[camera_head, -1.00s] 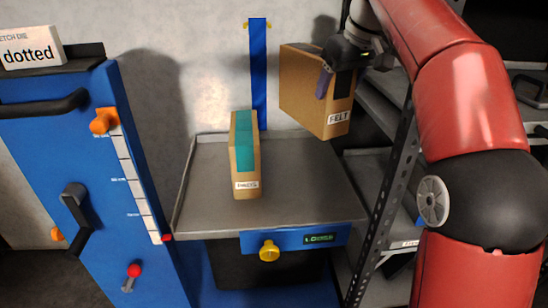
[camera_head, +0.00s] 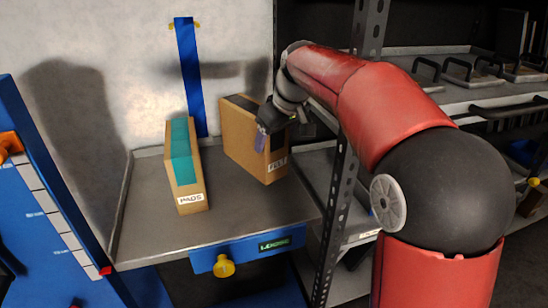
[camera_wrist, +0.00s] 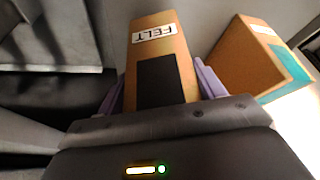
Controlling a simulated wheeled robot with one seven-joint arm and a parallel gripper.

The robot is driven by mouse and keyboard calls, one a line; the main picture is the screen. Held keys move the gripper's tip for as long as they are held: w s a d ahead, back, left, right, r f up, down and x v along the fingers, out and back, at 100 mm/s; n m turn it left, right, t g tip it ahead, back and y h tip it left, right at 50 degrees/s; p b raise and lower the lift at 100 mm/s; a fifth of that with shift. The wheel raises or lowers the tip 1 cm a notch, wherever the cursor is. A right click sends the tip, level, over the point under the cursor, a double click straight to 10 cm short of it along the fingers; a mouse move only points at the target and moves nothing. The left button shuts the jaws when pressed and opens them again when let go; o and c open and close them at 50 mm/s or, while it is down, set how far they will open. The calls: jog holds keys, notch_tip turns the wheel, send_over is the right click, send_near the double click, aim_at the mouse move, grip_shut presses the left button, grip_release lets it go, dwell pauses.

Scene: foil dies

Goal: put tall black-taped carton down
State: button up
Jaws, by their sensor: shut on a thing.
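The tall carton (camera_head: 243,136) is brown with black tape on top and a FELT label. It stands roughly upright at the back right of the grey metal tray (camera_head: 165,237). I cannot tell whether its base touches the tray. My gripper (camera_head: 264,137) is shut on the carton's near right end, with a purple finger on its side. In the wrist view the FELT carton (camera_wrist: 178,55) sits between both purple fingers, its black patch close to the palm.
A teal-taped carton labelled PADS (camera_head: 183,170) stands left of the FELT carton, with a gap between them. A perforated post (camera_head: 343,190) and shelves lie to the right. The tray's front is clear. A blue cabinet (camera_head: 50,200) stands left.

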jog(key=shift+f, duration=2.35)
jog(key=o, duration=1.4)
jog(key=shift+f, duration=0.15)
jog(key=v, duration=1.2)
jog(key=shift+s, duration=0.15)
